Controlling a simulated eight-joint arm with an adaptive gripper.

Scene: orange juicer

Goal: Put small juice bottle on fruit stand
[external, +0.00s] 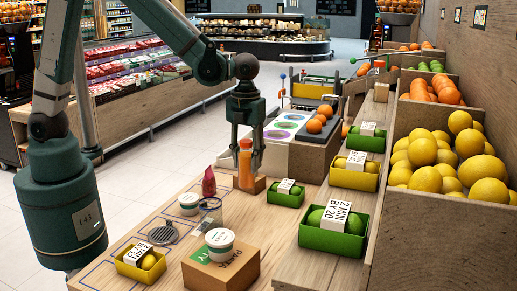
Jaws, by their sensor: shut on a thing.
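A small juice bottle (245,171) with orange contents stands upright in my gripper (246,158). The gripper points straight down, with a finger on each side of the bottle, and is shut on it near its top.
Green boxes of limes (332,232) and yellow boxes of lemons (354,173) line the ledge. Oranges (314,126) sit behind the gripper.

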